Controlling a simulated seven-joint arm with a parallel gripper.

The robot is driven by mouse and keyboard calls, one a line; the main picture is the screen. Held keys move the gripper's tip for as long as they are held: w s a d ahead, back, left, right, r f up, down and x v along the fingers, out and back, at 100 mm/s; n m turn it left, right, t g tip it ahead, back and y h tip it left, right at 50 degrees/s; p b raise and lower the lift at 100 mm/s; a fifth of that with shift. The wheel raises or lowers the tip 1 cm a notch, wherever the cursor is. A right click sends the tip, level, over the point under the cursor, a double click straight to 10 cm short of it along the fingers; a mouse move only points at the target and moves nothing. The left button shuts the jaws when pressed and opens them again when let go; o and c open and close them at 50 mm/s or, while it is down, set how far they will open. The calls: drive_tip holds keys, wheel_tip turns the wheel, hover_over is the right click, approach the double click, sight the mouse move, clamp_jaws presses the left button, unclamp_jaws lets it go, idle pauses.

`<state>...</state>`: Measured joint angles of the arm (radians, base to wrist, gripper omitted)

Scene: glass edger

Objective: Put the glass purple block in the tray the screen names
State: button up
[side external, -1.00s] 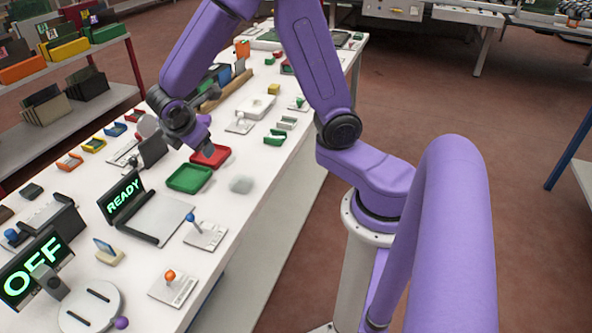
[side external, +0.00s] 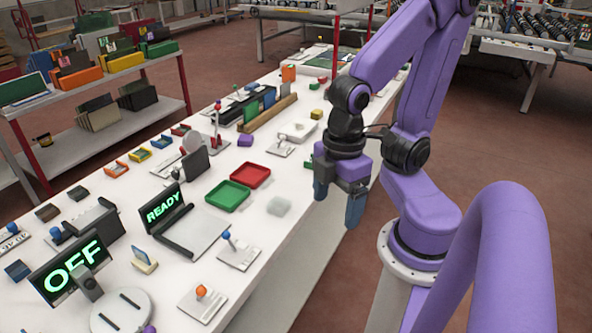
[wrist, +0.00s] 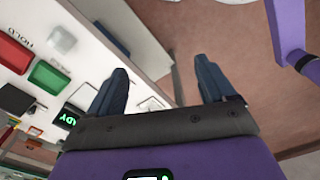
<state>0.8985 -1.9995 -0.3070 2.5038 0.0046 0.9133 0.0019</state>
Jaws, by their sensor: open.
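A small purple block (side external: 245,140) lies on the white table beyond the red tray; whether it is glass I cannot tell. The red tray (side external: 250,176) and the green tray (side external: 227,196) sit side by side, both empty; they also show in the wrist view, red (wrist: 14,52) and green (wrist: 48,77). One screen (side external: 163,206) reads READY and another screen (side external: 75,268) reads OFF; neither names a tray. My gripper (side external: 338,196) is open and empty, fingers pointing down at the table's right edge, well away from the purple block. The wrist view shows nothing between its fingers (wrist: 162,70).
A clear block (side external: 279,207) lies right of the trays, near a blue-knobbed lever (side external: 238,250). A rack with blue and green panels (side external: 262,108) stands behind the purple block. A grey post-like panel (side external: 195,164) stands left of the trays. Floor lies beyond the table edge.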

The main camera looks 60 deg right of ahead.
drive_tip(key=w+d+f+n+t+h, duration=0.1)
drive_tip(key=w+d+n+t+h, duration=0.1)
drive_tip(key=w, duration=1.2)
drive_tip(key=w+d+n+t+h, duration=0.1)
drive_tip(key=w+d+n+h, duration=0.15)
drive_tip(key=w, duration=1.25)
drive_tip(key=n+h, duration=0.4)
drive_tip(key=n, duration=0.2)
approach(245, 138)
drive_tip(key=x, duration=0.3)
drive_tip(key=shift+s+a+f+m, duration=0.1)
drive_tip(key=shift+s+f+m, duration=0.05)
drive_tip(key=shift+f+m, duration=0.1)
drive_tip(key=shift+x, duration=2.85)
drive_tip(key=shift+r, duration=0.2)
